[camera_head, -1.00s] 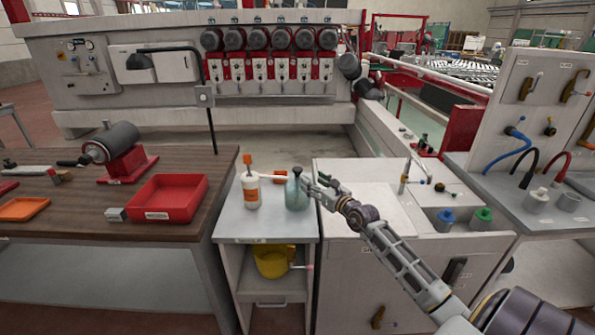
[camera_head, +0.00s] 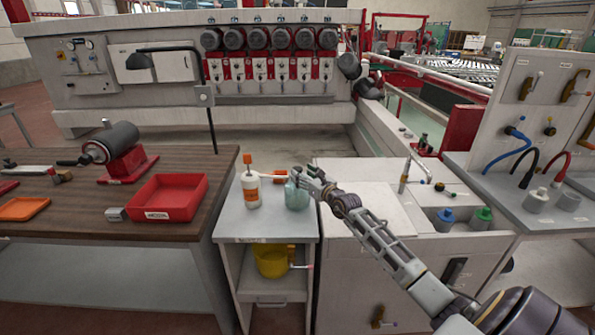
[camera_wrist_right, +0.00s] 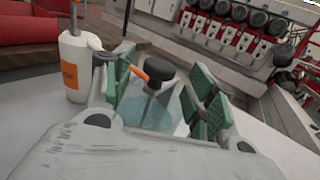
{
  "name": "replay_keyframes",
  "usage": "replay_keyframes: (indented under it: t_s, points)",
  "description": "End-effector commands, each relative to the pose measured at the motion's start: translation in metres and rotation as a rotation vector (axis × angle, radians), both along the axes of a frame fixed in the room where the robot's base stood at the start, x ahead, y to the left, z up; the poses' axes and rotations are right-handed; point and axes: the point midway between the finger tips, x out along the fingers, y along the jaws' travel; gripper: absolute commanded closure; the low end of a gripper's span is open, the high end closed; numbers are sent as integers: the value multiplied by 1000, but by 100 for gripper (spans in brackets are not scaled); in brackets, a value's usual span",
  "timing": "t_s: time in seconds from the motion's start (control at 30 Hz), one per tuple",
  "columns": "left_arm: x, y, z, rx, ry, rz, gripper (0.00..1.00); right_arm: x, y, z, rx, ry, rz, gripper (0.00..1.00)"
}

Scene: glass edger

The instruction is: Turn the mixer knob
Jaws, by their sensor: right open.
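My right gripper (camera_head: 304,180) is open at the top of a translucent teal bottle (camera_head: 296,195) on the small grey cabinet. In the right wrist view, the bottle's round black top (camera_wrist_right: 166,72) sits between my green-padded fingers (camera_wrist_right: 165,92). A short orange piece (camera_wrist_right: 145,75) shows beside the black top; I cannot tell what it is fixed to. Nothing is clearly gripped. No part is marked as a mixer knob, and I cannot tell whether the black top is it. My left gripper is out of view.
A white bottle with an orange label (camera_head: 251,191) stands just left of the teal bottle. The cabinet (camera_head: 258,226) holds a yellow bucket (camera_head: 271,262) on its lower shelf. A red tray (camera_head: 170,197) lies on the wooden bench. A tap (camera_head: 405,176) stands to the right.

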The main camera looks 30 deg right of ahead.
Motion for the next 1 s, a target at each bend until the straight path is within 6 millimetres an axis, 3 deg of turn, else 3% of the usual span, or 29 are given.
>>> replay_keyframes:
  t_s: [0.5,1.0]
  points:
    - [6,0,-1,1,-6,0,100,33,1,1,0,-1,0,43]
    - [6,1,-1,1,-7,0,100,41,2,0,-1,0,0,43]
